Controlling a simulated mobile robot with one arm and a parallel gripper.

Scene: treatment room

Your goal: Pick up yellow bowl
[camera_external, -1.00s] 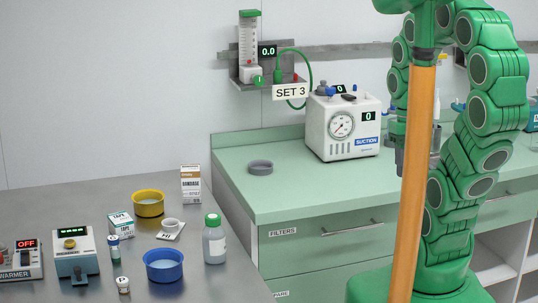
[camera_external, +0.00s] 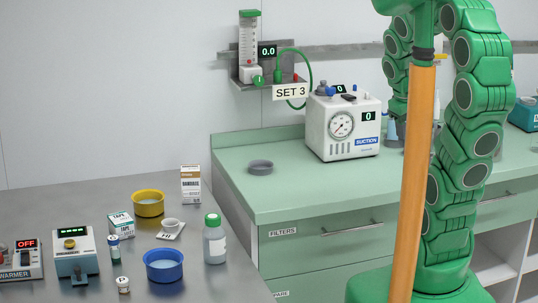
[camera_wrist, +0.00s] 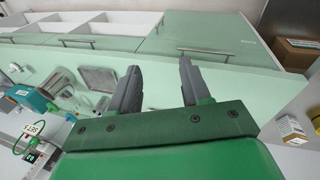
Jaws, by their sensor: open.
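In the external view my gripper is mostly hidden behind the orange column and arm.
A suction unit (camera_external: 342,126) and a grey dish (camera_external: 260,167) stand on the green counter (camera_external: 225,160).

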